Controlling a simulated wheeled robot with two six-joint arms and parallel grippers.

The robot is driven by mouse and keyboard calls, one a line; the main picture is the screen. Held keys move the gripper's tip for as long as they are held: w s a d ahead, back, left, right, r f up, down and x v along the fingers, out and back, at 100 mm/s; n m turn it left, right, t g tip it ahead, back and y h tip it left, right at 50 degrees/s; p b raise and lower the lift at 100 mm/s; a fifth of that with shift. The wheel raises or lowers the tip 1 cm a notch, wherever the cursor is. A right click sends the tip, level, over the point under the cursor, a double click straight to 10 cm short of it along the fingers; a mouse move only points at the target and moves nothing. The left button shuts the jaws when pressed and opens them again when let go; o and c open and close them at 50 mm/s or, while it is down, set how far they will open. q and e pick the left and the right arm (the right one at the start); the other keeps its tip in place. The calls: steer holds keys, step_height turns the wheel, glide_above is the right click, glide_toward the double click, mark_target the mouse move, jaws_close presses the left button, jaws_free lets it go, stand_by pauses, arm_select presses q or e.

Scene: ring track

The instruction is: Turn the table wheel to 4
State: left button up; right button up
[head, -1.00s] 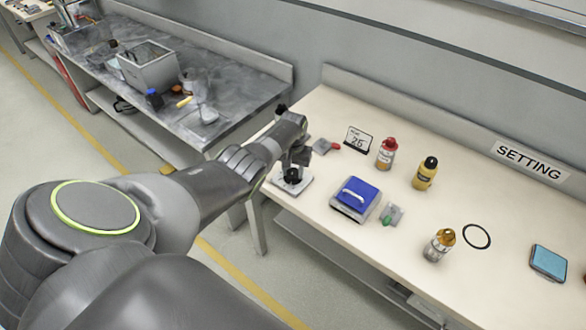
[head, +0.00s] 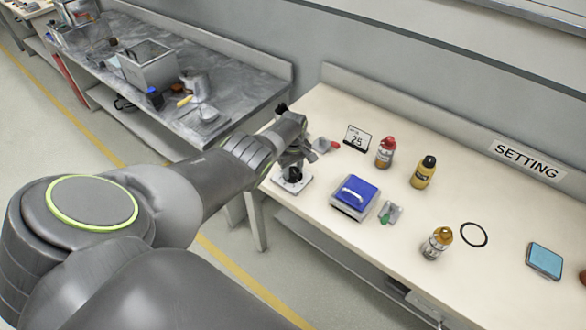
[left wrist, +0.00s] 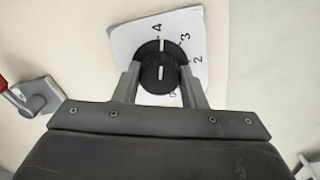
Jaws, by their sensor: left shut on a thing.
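The table wheel is a black round knob (left wrist: 158,72) with a white line, on a white plate (left wrist: 190,22) marked with numbers including 4, 3 and 2. In the left wrist view the white mark at the knob's top edge points close to the 4, slightly on the side of the 3. My left gripper (left wrist: 160,82) is shut on the knob, one finger on each side. In the head view the knob (head: 292,175) and its plate (head: 304,185) sit at the table's left front corner, with my left gripper (head: 293,162) over them. My right gripper is not in view.
A blue-topped box (head: 355,193) and a small plate with a green handle (head: 389,212) stand right of the knob. A red-handled switch (head: 325,145), a number card (head: 357,138) and bottles (head: 385,152) are behind. A grey workbench (head: 230,88) stands left.

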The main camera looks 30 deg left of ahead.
arm_select(q)
steer(key=shift+r+n, duration=0.1)
steer(key=shift+n, duration=0.5)
steer(key=o, duration=1)
step_height(320, 180, up, 9)
steer(key=p, duration=0.5)
steer(key=shift+r+p, duration=0.1)
steer(key=shift+p, duration=0.2)
step_height(320, 180, up, 8)
glide_above(293, 170)
